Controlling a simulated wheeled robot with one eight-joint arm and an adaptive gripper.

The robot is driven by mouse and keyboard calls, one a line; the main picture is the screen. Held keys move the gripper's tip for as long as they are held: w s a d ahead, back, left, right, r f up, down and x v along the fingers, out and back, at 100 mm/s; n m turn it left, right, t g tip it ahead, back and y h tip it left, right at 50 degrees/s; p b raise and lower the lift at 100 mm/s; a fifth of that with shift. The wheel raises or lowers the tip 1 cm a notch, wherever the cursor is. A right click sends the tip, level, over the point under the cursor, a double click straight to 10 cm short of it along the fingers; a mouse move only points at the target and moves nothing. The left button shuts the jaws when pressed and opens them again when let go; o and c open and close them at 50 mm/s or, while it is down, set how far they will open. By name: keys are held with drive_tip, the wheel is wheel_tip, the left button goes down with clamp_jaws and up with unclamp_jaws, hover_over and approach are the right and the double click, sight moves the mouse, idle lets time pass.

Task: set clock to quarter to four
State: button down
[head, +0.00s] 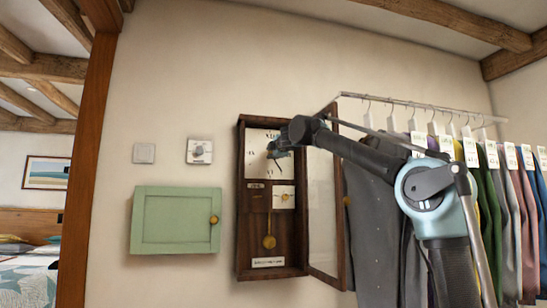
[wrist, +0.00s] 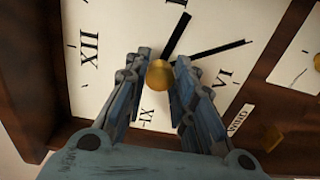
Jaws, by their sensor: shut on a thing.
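The wall clock (head: 241,215) is a tall dark wooden case with its glazed door (head: 321,205) swung open to the right. My gripper (head: 279,149) is at its white dial (head: 262,137), covering part of it. In the wrist view the dial (wrist: 120,25) is turned, with XII at left and VI at right. My gripper (wrist: 160,62) is shut on the brass knob (wrist: 159,75) at the dial's centre. The short thick hand (wrist: 177,33) points a little past III; the long thin hand (wrist: 222,48) points to about V.
A brass pendulum (head: 269,241) and a small lower dial (head: 284,197) are below, beside a WIND label (wrist: 238,118). A green cabinet (head: 175,220) and wall dial (head: 199,151) are at left. Hanging clothes (head: 375,230) crowd the right.

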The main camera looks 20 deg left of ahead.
drive_tip(key=m, duration=2.4)
drive_tip(key=shift+f+m, duration=0.1)
drive_tip(key=shift+m, duration=0.2)
drive_tip(key=c, duration=1.3)
unclamp_jaws()
drive_tip(key=shift+w+d, duration=0.1)
drive_tip(key=shift+c, duration=0.2)
